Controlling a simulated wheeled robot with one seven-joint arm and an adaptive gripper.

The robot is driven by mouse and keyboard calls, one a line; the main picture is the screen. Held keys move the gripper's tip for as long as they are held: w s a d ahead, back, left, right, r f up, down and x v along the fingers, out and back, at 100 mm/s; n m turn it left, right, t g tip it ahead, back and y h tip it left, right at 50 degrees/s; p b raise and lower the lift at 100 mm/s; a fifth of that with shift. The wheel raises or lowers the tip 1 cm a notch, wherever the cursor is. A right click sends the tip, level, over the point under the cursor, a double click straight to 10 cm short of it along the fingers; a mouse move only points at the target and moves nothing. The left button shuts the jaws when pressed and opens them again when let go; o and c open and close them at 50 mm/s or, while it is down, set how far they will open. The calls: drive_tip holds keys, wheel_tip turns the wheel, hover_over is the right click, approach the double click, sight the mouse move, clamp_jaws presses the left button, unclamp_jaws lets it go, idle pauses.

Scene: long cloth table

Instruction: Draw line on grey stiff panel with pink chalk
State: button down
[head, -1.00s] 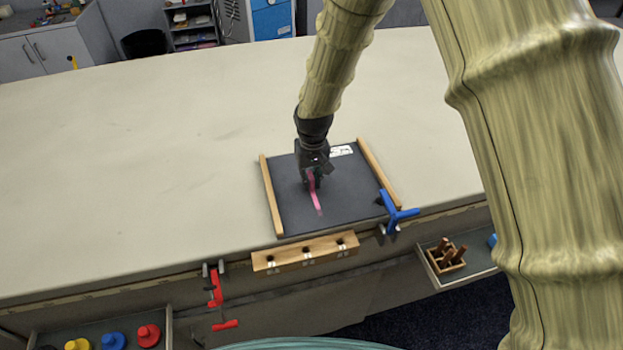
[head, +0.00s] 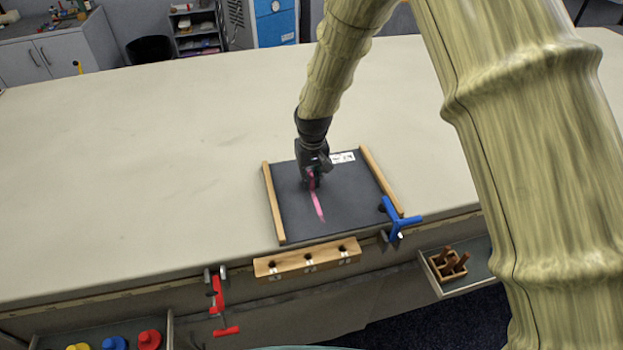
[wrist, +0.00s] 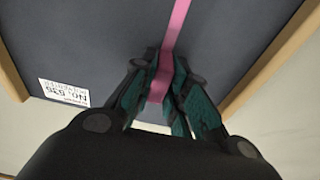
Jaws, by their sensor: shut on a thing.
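The dark grey panel (head: 351,203) lies on the table between two wooden side strips. A pink line (head: 317,206) runs on it from near my gripper toward the table's front edge; the line (wrist: 177,22) also shows in the wrist view. My gripper (head: 312,181) is over the left middle part of the panel, pointing down. Its fingers are shut on the pink chalk (wrist: 160,85), seen between the fingertips (wrist: 165,92) in the wrist view. The chalk's tip is hard to make out, so contact with the panel cannot be told for certain.
A blue clamp (head: 397,217) sits at the panel's right front corner. A wooden block with holes (head: 307,259) and a red clamp (head: 218,300) are at the table's front edge. A white label (head: 343,157) is on the panel's far side. The table left of the panel is clear.

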drive_tip(key=shift+w+a, duration=0.1)
drive_tip(key=shift+w, duration=0.1)
drive_tip(key=shift+w+a, duration=0.25)
drive_tip(key=shift+w, duration=0.6)
drive_tip(key=shift+w, duration=0.15)
drive_tip(key=shift+w+a, duration=0.3)
drive_tip(key=shift+w, duration=0.45)
drive_tip(key=shift+s+d+p, duration=0.15)
drive_tip(key=shift+s+p, duration=0.1)
drive_tip(key=shift+s, duration=0.25)
drive_tip(key=shift+s+d+p, duration=0.15)
drive_tip(key=shift+s+p, duration=0.1)
drive_tip(key=shift+s, duration=0.25)
drive_tip(key=shift+s, duration=0.1)
drive_tip(key=shift+s+d+p, duration=0.3)
drive_tip(key=shift+s, duration=0.55)
